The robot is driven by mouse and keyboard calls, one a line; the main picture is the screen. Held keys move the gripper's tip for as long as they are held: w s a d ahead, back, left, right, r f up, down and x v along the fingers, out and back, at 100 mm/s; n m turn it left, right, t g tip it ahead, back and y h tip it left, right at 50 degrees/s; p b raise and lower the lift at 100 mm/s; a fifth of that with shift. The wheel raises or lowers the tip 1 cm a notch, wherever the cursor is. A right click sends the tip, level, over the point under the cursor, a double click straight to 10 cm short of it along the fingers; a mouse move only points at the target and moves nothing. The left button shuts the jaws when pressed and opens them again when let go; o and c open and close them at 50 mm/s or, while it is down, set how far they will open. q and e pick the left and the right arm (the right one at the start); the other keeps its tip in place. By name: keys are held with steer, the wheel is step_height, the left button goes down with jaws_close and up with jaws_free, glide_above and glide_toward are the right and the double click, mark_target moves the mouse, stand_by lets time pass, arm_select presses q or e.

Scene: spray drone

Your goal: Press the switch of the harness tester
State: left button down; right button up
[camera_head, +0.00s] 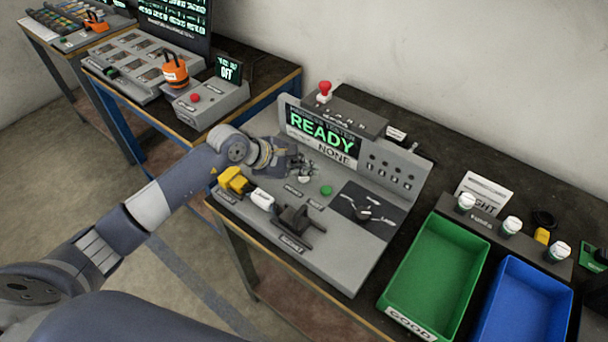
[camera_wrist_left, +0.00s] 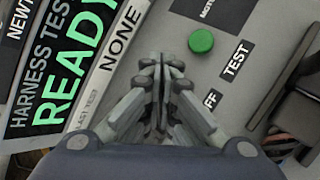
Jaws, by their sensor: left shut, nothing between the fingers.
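The harness tester (camera_head: 300,222) is a grey console with a lit screen (camera_head: 320,132) reading READY and NONE. A round green button (camera_head: 326,190) sits on its top panel; it also shows in the left wrist view (camera_wrist_left: 201,41), beside a TEST label (camera_wrist_left: 236,61). My left gripper (camera_head: 303,175) is over the panel, left of the button in the head view. Its fingers are shut and empty (camera_wrist_left: 160,62), and the button lies ahead and to the right of the tips in the wrist view.
A yellow connector (camera_head: 234,180), a white one (camera_head: 262,199) and a black holder (camera_head: 295,220) stand along the tester's front. A red lamp (camera_head: 325,88) stands behind the screen. Green (camera_head: 398,268) and blue (camera_head: 484,316) bins are to the right.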

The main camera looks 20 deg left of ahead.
mark_target(306, 179)
arm_select(q)
steer(key=shift+r, duration=0.3)
step_height(306, 179, up, 6)
steer(key=p, duration=0.2)
steer(key=shift+f+p, duration=0.1)
steer(key=shift+p, duration=0.25)
steer(key=shift+d, duration=0.1)
stand_by(0.3)
